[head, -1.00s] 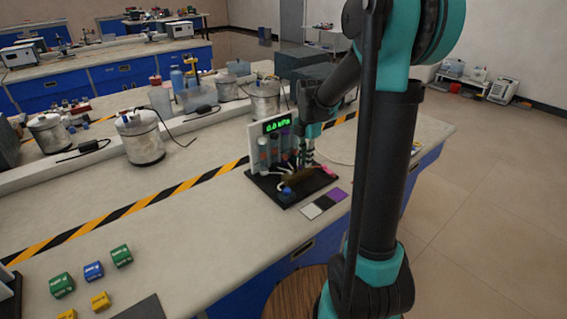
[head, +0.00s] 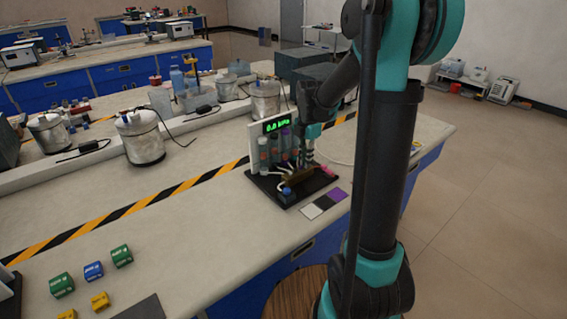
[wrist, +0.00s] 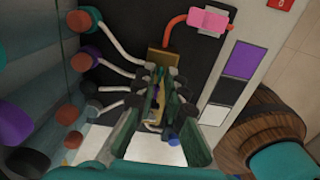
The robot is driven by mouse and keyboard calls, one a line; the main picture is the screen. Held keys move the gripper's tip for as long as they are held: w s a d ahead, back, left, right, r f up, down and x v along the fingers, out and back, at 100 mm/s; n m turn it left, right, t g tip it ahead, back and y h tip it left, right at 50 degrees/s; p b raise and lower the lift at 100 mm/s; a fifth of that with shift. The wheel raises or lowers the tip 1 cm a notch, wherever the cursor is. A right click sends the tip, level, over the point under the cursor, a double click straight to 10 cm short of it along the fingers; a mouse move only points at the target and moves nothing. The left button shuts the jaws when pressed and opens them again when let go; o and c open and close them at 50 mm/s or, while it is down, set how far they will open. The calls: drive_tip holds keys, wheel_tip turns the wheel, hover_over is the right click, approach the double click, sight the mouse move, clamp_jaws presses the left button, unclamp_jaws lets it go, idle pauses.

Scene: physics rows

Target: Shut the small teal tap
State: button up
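My gripper (wrist: 160,92) is low over the black base board of a small rig, seen end-on in the wrist view. Its two fingers stand a narrow gap apart over a brass manifold block (wrist: 166,58), with some brass showing between them. The manifold also shows in the head view (head: 297,184), just under my gripper (head: 306,162). A dark blue knob (wrist: 173,139) shows near the right finger.
White tubes run from the manifold to several capped cylinders (head: 264,150). A green display (head: 277,125) reads about 0.0 kPa. A pink piece (wrist: 208,20) on a red-orange tube sits on the board's far side. White, black and purple squares (head: 337,194) lie beside it.

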drive_tip(key=shift+c, duration=0.6)
clamp_jaws()
drive_tip(key=m, duration=0.4)
drive_tip(key=shift+m, duration=1.5)
